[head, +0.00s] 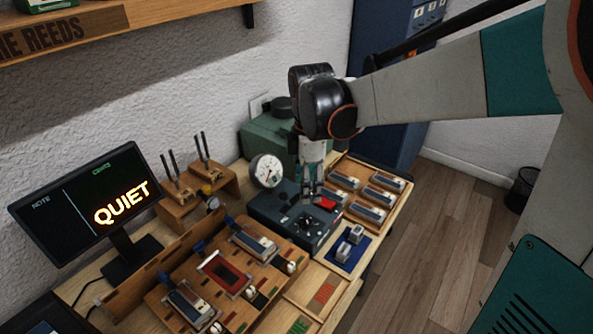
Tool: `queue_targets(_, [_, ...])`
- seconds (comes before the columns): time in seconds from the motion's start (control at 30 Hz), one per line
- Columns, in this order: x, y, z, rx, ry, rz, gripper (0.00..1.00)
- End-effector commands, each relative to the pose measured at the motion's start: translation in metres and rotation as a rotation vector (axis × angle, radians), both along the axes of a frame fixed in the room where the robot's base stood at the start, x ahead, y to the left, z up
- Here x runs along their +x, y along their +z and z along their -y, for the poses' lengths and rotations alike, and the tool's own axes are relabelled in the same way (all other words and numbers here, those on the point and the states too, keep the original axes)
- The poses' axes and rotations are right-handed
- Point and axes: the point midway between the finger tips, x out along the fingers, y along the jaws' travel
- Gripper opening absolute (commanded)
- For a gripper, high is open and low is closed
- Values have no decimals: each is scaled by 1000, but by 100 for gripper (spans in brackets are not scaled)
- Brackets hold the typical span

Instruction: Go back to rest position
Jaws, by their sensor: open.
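My gripper (311,196) points down at the end of my arm, above the dark device (283,219) on the workbench. It is open, and I see nothing held between its fingers. A red part (327,204) lies just right of the fingertips; I cannot tell whether they touch it. The fingertips are small in this view, and the exact gap to the device is unclear.
A round gauge (267,171) stands left of my gripper. A wooden tray (400,184) with several grey-blue blocks is to the right. A monitor (85,210) reading "QUIET" stands at left. A shelf (130,24) hangs above. The floor (430,240) at right is clear near the bench.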

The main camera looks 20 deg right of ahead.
Motion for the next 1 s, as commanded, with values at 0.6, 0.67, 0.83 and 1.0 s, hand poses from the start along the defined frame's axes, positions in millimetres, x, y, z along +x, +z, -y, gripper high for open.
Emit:
queue_targets(0.6, [-51,35,1,39,-420,181,50])
queue_targets(0.67, [-61,40,1,58,-511,219,50])
queue_targets(0.83, [-91,49,1,132,-767,322,50])
queue_targets(1.0, [-118,51,1,234,-1017,411,50])
